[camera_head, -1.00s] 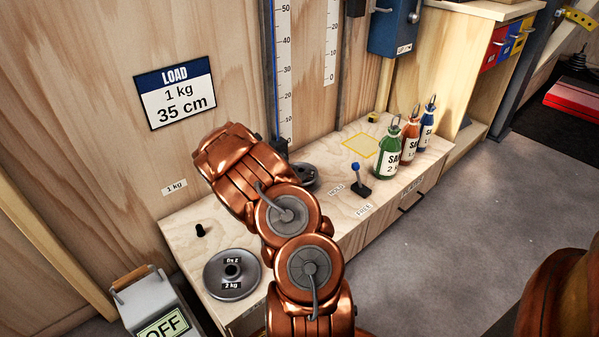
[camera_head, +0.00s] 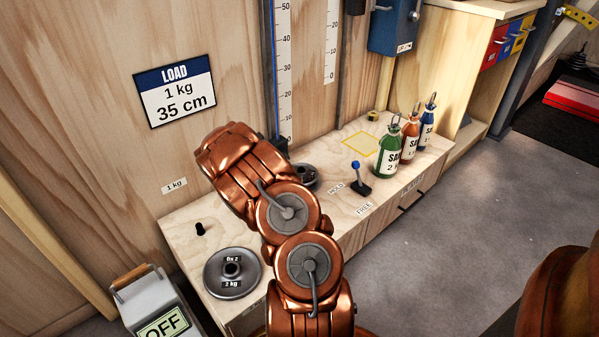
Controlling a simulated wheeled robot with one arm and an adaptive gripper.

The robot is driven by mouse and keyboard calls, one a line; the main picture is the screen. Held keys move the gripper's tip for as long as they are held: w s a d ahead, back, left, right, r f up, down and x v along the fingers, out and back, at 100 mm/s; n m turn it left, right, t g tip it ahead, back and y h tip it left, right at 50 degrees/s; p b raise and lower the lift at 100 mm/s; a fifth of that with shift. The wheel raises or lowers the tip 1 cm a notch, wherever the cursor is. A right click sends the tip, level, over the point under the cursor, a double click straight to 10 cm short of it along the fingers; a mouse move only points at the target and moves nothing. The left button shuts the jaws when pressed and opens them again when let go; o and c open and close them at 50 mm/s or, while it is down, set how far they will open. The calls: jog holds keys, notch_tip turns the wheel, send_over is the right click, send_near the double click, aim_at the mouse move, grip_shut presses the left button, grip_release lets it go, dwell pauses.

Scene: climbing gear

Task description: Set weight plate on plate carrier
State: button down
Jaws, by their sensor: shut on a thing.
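A dark grey weight plate (camera_head: 307,175) shows in part behind my copper arm, on or just above the bench near the foot of the blue-edged rail. I cannot tell whether it rests on something. A small dark block (camera_head: 281,144) at the rail's foot may be the plate carrier; its lower part is hidden. A second weight plate, marked 2 kg (camera_head: 232,273), lies at the bench's left end. My gripper is hidden behind my arm.
A short black peg (camera_head: 200,229) stands bare below the 1 kg label (camera_head: 174,186). A blue-knobbed lever (camera_head: 357,177) stands near HOLD and FREE labels. Green, orange and blue bottles (camera_head: 388,148) stand at right. A yellow-outlined square (camera_head: 361,144) is empty.

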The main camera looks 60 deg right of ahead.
jog(key=shift+f, duration=0.25)
jog(key=c, duration=0.7)
grip_release()
jog(key=shift+p+v, duration=0.6)
jog(key=shift+v, duration=1.4)
jog(key=shift+p+v, duration=0.55)
jog(key=shift+v, duration=2.95)
jog(key=shift+f, duration=0.1)
